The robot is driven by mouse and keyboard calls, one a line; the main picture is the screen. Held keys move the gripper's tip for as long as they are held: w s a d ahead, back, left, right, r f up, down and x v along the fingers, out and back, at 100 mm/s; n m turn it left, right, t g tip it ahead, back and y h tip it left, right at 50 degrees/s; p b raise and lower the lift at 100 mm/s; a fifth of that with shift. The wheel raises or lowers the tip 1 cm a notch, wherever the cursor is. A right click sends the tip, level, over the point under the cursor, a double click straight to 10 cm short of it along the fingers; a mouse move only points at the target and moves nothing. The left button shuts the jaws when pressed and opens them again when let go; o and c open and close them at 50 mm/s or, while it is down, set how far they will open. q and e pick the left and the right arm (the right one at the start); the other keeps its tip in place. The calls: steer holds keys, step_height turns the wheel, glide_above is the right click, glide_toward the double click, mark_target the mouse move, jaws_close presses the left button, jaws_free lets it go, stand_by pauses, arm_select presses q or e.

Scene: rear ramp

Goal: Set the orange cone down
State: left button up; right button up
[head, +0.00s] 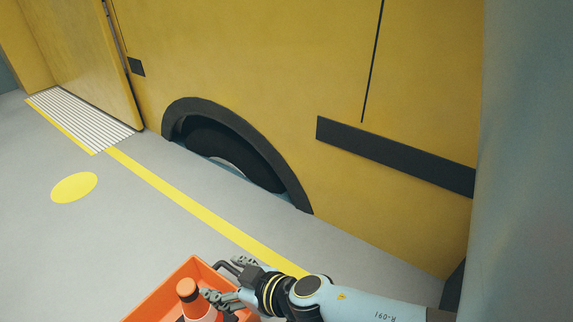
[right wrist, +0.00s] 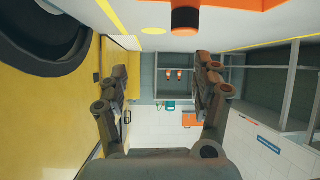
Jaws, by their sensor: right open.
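The orange cone (head: 205,313) appears to stand in an orange crate (head: 160,301) at the bottom of the head view. An orange-and-dark cylindrical end (right wrist: 186,20) shows at the top there, beyond the fingers. My left gripper is not in view.
A yellow vehicle side (head: 270,70) with a dark wheel arch (head: 235,128) stands close behind. A ribbed ramp plate (head: 85,117) lies at the left. Grey floor with a yellow line (head: 180,198) is clear. The right wrist view shows grey shelving (right wrist: 278,85) at right.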

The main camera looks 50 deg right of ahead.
steer(key=s+d+r+m+g+h, duration=0.2)
steer(key=s+d+r+m+h, duration=0.15)
steer(key=s+d+r, duration=0.4)
steer(key=s+a+r+n+g+y, duration=0.2)
steer(key=s+r+g, duration=0.1)
steer(key=s, duration=0.3)
steer(key=shift+a+r+n+g+y, duration=0.3)
steer(key=shift+a+r+n+y, duration=0.05)
steer(key=shift+r, duration=0.5)
